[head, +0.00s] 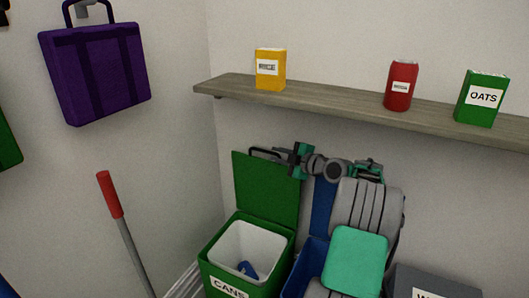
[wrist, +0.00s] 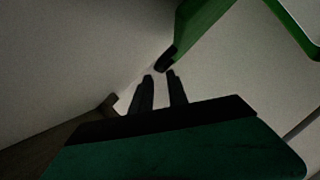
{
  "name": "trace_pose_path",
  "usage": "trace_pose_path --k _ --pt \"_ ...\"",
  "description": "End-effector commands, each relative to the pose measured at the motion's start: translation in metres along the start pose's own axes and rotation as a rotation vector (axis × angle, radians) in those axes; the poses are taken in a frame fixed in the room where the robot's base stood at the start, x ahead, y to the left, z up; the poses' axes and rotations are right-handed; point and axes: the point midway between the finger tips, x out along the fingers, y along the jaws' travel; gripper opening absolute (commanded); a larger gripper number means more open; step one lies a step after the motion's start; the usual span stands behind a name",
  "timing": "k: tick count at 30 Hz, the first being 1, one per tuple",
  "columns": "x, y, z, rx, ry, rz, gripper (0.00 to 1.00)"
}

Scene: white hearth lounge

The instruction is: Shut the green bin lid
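The green bin (head: 247,273) labelled CANS stands low in the corner in the head view. Its green lid (head: 266,190) is raised upright at the back, showing the pale inside of the bin with a blue item in it. A dark handle (head: 263,152) runs along the lid's top edge. My gripper (head: 283,151) is at the lid's upper right corner, close to the handle; contact cannot be told. In the wrist view, my two dark fingers (wrist: 160,76) are apart with nothing between them. A green panel, apparently the lid (wrist: 198,30), lies just beyond them with a dark end piece.
A blue bin (head: 304,268) stands right of the green one, partly behind my arm. A grey bin (head: 440,282) is further right. Above, a wooden shelf (head: 335,96) holds a yellow box (head: 270,70), red can (head: 400,86) and green OATS box (head: 482,98). A red-handled pole (head: 110,195) leans left.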

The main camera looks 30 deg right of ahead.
Motion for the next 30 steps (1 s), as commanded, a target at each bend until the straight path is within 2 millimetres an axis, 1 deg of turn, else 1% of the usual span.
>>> trace_pose_path --k 6,9,12,20,27,30 --pt "0.042 -0.001 -0.001 0.001 0.001 -0.003 0.20" --pt "0.058 -0.001 0.000 0.002 -0.001 -0.003 0.20" --pt "0.067 -0.001 0.000 0.002 -0.003 -0.003 0.20" --pt "0.069 0.000 0.000 0.003 -0.004 -0.003 0.20" --pt "0.069 -0.001 0.000 0.003 -0.004 -0.003 0.00" --pt "0.068 -0.001 0.000 0.003 -0.004 -0.003 0.00"
